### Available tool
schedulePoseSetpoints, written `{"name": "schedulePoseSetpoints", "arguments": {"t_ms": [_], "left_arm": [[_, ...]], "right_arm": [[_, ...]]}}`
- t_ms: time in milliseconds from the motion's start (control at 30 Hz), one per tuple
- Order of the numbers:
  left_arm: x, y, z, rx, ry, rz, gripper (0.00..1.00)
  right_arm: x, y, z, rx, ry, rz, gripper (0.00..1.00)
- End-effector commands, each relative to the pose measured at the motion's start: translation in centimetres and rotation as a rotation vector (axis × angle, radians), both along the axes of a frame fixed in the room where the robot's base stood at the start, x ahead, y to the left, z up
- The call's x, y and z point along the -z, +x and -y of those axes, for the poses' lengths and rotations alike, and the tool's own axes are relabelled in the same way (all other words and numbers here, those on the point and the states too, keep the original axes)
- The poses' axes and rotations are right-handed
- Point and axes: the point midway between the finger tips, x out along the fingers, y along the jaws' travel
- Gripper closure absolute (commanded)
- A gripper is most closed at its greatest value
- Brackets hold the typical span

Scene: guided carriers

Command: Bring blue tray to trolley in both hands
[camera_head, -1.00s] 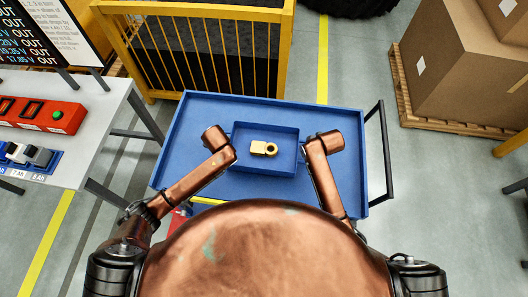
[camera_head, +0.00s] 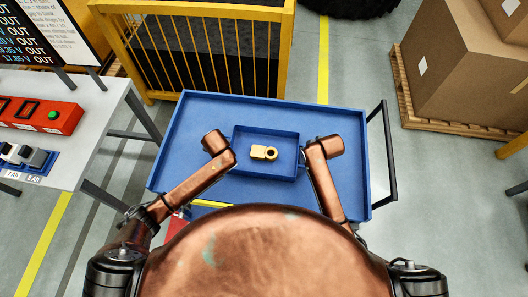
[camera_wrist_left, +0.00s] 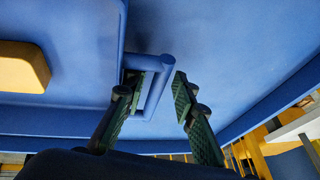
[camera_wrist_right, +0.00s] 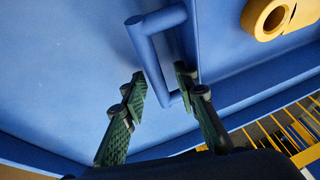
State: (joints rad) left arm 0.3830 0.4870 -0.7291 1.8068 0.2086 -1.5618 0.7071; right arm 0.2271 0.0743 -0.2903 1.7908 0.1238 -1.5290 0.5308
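The blue tray (camera_head: 286,173) rests on the bed of the blue trolley (camera_head: 200,112), with a yellow part (camera_head: 264,153) lying in it. My left gripper (camera_head: 226,160) is at the tray's left side. In the left wrist view its fingers (camera_wrist_left: 155,96) stand open on either side of the tray's handle bar (camera_wrist_left: 161,80). My right gripper (camera_head: 309,160) is at the tray's right side. In the right wrist view its fingers (camera_wrist_right: 162,90) stand open on either side of the other handle bar (camera_wrist_right: 153,68). Neither pair of fingers appears closed on its handle.
The trolley's black push handle (camera_head: 388,150) is on its right. A grey workbench (camera_head: 85,125) with a red device (camera_head: 45,115) stands at left. A yellow barred cage (camera_head: 200,50) is behind the trolley. Cartons (camera_head: 465,60) on a pallet are at right.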

Motion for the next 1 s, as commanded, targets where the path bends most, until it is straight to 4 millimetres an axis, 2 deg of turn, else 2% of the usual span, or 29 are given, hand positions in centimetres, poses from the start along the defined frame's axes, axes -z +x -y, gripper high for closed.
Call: {"name": "schedulePoseSetpoints", "arguments": {"t_ms": [167, 267, 367, 700, 833, 1000], "left_arm": [[0.0, -0.1, 0.2, 0.002, -0.003, -0.001, 0.72], [-0.7, -0.3, 0.4, 0.003, -0.004, 0.0, 0.72], [-2.1, -0.9, 0.6, 0.004, -0.006, 0.002, 0.72], [-8.4, -3.6, 1.4, 0.002, -0.004, 0.001, 0.72], [-10.0, -4.2, 1.6, 0.001, -0.003, 0.001, 0.72], [-10.8, -4.6, 1.6, 0.0, -0.001, 0.0, 0.72]], "right_arm": [[0.0, 0.0, 0.0, 0.0, 0.0, 0.0, 0.72], [0.0, 0.0, 0.0, 0.0, 0.0, 0.0, 0.72], [0.0, 0.0, 0.0, 0.0, 0.0, 0.0, 0.72], [0.0, 0.0, 0.0, 0.0, 0.0, 0.0, 0.72], [0.0, 0.0, 0.0, 0.0, 0.0, 0.0, 0.72], [-0.2, -0.1, 0.1, 0.0, 0.0, 0.0, 0.72]]}}
